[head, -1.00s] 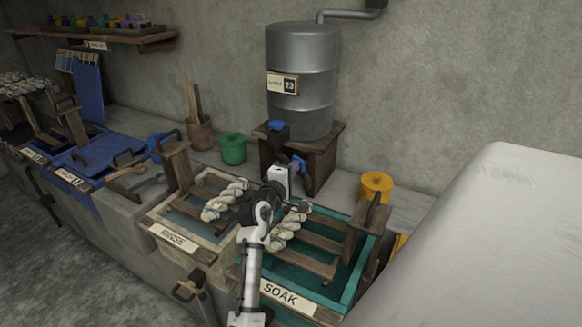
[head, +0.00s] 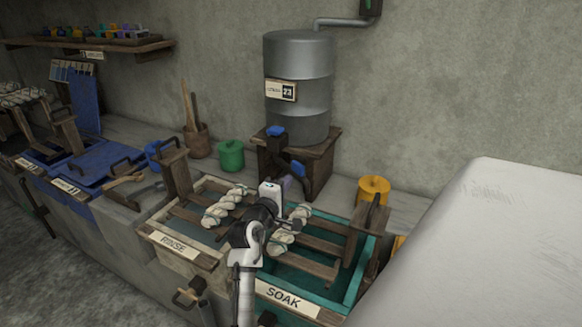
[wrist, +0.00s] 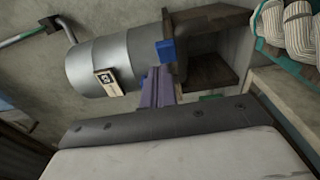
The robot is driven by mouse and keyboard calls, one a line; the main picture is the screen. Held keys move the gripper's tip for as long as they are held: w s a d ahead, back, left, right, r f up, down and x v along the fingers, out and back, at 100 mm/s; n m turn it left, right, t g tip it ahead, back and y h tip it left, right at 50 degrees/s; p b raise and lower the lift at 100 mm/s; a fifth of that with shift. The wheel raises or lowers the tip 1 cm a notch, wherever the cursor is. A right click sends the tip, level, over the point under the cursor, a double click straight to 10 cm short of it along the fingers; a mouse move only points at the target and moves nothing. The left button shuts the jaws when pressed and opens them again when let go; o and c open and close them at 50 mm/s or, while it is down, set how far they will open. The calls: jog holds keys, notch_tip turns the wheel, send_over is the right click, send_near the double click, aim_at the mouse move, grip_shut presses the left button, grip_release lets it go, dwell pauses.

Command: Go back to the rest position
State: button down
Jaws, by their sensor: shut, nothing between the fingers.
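My gripper (head: 287,185) is in the middle of the head view, above the back of the basins and in front of the tank stand. Its purple fingers are together and empty; they also show in the wrist view (wrist: 157,88), pointing toward the metal tank (wrist: 100,65). My folded arm reaches up from the bottom of the head view and hides part of the soak basin (head: 355,280) and rinse basin (head: 150,228). A pale twisted skein (head: 222,207) lies across the rinse basin's wooden bars, and another (head: 285,236) lies by the soak basin, partly behind my arm.
The metal tank (head: 298,85) stands on a wooden stand (head: 320,160) with blue taps. A yellow pot (head: 374,190) and green pot (head: 231,155) stand along the wall. A large pale block (head: 470,250) fills the right. Blue lidded vats (head: 105,152) are at left.

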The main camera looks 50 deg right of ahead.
jog(key=s+a+b, duration=0.1)
jog(key=s+a, duration=0.2)
jog(key=s, duration=0.2)
jog(key=shift+s, duration=0.4)
